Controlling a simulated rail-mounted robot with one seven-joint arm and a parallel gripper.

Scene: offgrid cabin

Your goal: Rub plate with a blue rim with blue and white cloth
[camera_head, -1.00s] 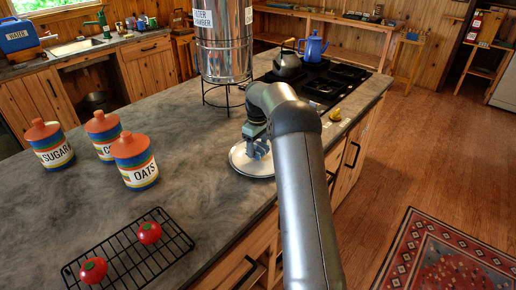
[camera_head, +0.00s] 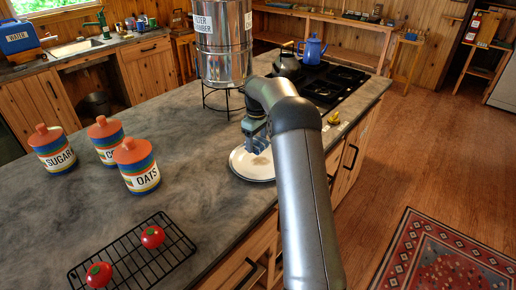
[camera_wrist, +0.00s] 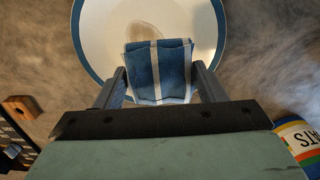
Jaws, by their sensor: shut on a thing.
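The white plate with a blue rim (camera_head: 240,165) lies on the grey counter, partly hidden by my arm in the head view. In the wrist view the plate (camera_wrist: 98,35) fills the top middle, and a brownish smudge shows on its white face. My gripper (camera_wrist: 158,88) is shut on the blue and white cloth (camera_wrist: 174,72), a folded piece with white stripes. The cloth is over the near part of the plate, beside the smudge. I cannot tell whether it touches the plate. The cloth (camera_head: 257,146) also shows small in the head view.
A metal water filter on a black stand (camera_head: 223,45) is just behind the plate. Several striped canisters (camera_head: 136,165) stand to the left. A black rack (camera_head: 135,262) with two red things (camera_head: 152,237) is at the front. A stove (camera_head: 325,90) is behind.

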